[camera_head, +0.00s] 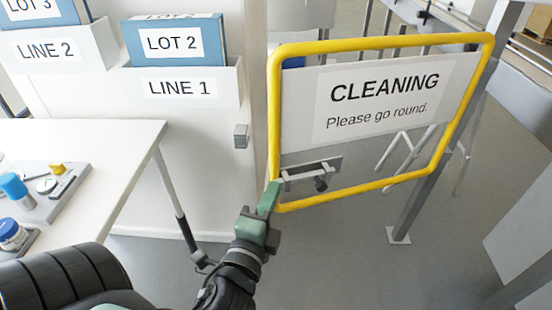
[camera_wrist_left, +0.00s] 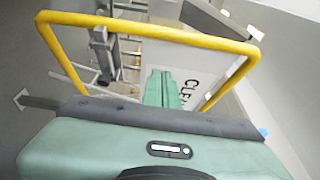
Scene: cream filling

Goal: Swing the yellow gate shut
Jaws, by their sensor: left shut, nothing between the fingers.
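The yellow gate (camera_head: 273,110) is a yellow tube frame with a white "CLEANING Please go round." sign (camera_head: 380,98). A grey latch (camera_head: 310,175) with a dark knob sits low on its left side. A small grey block (camera_head: 241,136) is on the white panel to the left, apart from the latch in the picture. My left gripper (camera_head: 272,190) is shut and empty, its green fingertips at the gate's lower left corner. I cannot tell whether they touch it. In the left wrist view the shut fingers (camera_wrist_left: 162,90) point at the yellow frame (camera_wrist_left: 150,32). My right gripper is not in view.
A grey post (camera_head: 420,195) with a floor plate stands behind the gate's right side. A white table (camera_head: 120,140) with small parts is at the left. White holders with blue LOT binders (camera_head: 175,42) stand behind it. Grey floor below the gate is clear.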

